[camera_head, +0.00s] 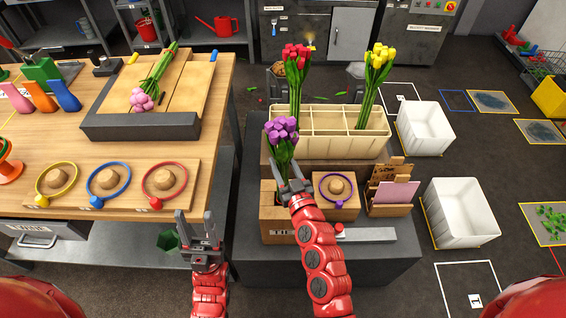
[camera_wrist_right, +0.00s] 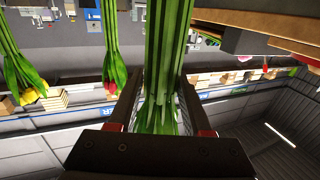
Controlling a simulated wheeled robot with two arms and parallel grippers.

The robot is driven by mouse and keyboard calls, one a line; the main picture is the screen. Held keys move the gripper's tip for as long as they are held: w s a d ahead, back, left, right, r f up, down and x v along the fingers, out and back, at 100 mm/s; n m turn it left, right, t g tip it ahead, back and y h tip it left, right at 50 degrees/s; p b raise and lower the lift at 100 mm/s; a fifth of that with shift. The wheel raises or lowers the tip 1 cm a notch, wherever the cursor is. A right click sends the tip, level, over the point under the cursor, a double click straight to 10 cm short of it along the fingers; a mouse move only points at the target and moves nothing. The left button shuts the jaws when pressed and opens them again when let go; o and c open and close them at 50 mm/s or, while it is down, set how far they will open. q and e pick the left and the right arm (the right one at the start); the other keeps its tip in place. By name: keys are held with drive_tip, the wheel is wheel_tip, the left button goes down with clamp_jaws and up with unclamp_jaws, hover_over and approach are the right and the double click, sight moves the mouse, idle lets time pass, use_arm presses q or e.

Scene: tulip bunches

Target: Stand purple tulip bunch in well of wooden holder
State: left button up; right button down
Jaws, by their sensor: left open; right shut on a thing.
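The purple tulip bunch (camera_head: 282,131) is upright, heads up, in the head view. My right gripper (camera_head: 292,185) is shut on its green stems. In the right wrist view the stems (camera_wrist_right: 168,50) run between the two fingers of that gripper (camera_wrist_right: 160,103); the purple heads are out of that frame. The wooden holder (camera_head: 270,212) is a light brown block on the dark stand, just below the bunch. My right gripper covers part of it, so I cannot tell whether the stem ends are in its well. My left gripper (camera_head: 200,232) is open and empty, left of the stand.
A cream divided crate (camera_head: 345,148) behind holds red tulips (camera_head: 296,60) and yellow tulips (camera_head: 379,62). A purple ring with a wooden knob (camera_head: 337,188) and a card rack (camera_head: 392,190) are right of the holder. Pink tulips (camera_head: 142,100) lie on the left bench.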

wheel_tip(320, 180, down, 7)
drive_tip(key=b, duration=0.5)
drive_tip(key=shift+b, duration=0.4)
drive_tip(key=shift+f, duration=0.2)
drive_tip(key=shift+f+b, duration=0.5)
drive_tip(key=shift+b, duration=0.15)
unclamp_jaws()
drive_tip(key=shift+s, duration=0.1)
drive_tip(key=b+v, duration=0.2)
drive_tip(key=v, duration=1.5)
drive_tip(key=shift+s+d+r, duration=0.1)
drive_tip(key=shift+r, duration=0.05)
idle(0.4)
